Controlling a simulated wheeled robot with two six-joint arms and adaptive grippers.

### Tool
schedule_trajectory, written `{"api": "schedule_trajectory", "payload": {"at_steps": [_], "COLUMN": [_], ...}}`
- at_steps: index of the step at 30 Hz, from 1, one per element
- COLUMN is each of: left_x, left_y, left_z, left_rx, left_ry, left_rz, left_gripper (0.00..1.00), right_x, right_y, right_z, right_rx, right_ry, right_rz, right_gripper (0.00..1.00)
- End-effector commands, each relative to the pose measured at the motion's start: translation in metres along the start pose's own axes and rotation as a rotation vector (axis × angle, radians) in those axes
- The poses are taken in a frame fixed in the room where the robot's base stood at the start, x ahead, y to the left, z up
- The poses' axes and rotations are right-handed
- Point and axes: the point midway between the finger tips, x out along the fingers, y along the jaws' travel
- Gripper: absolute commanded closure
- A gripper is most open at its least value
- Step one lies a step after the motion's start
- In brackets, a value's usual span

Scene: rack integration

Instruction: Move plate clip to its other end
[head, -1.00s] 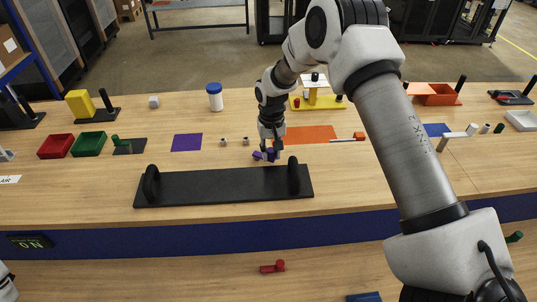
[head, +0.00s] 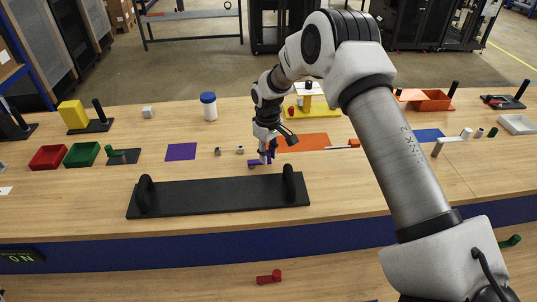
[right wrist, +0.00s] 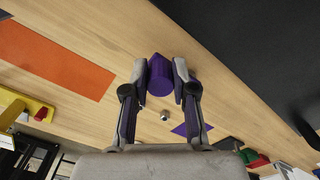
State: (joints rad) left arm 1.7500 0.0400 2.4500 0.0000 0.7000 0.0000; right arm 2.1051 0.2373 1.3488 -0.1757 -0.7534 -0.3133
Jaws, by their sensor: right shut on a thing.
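My right gripper (head: 266,158) is shut on a purple piece (head: 254,164), which I take to be the plate clip. It is just behind the black plate, left of its right upright. In the right wrist view, the purple piece (right wrist: 160,76) has a rounded body and sits between both fingers. Its lower part is partly hidden, and I cannot tell whether it touches the table. The long black plate (head: 218,197) lies flat on the table with an upright at each end. My left gripper is out of view.
A purple mat (head: 181,151) lies behind the plate, left of two small grey nuts (head: 228,150). An orange mat (head: 312,142) with a tool (head: 353,144) lies right of the gripper. Red (head: 48,157) and green (head: 82,155) bins stand left. Table near the plate's front is clear.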

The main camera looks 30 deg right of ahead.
Motion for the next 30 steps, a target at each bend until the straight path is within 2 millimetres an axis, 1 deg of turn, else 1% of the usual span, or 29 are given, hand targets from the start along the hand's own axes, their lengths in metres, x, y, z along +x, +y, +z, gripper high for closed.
{"api": "schedule_trajectory", "payload": {"at_steps": [9,10,11,12,20,23,26,30], "left_x": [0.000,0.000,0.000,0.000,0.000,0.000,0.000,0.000], "left_y": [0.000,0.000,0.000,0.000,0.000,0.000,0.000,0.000], "left_z": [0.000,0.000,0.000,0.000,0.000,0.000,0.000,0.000], "left_rx": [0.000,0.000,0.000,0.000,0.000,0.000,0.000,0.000], "left_ry": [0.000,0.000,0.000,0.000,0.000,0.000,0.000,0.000], "left_rz": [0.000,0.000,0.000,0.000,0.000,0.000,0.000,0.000], "left_gripper": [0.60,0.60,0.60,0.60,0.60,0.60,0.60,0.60], "right_x": [0.001,0.001,0.001,0.001,-0.001,-0.007,-0.024,-0.060], "right_y": [0.000,0.000,0.000,0.000,0.000,0.000,0.000,0.000], "right_z": [-0.001,-0.001,-0.001,-0.001,-0.001,-0.001,-0.002,-0.003], "right_rx": [-0.001,-0.001,-0.001,-0.001,-0.001,-0.001,-0.001,-0.002], "right_ry": [0.002,0.002,0.002,0.002,0.002,0.003,0.005,0.006], "right_rz": [0.001,0.001,0.001,0.001,0.001,0.001,0.002,0.003], "right_gripper": [1.00,0.63,0.53,0.49,0.49,0.49,0.49,0.49]}}
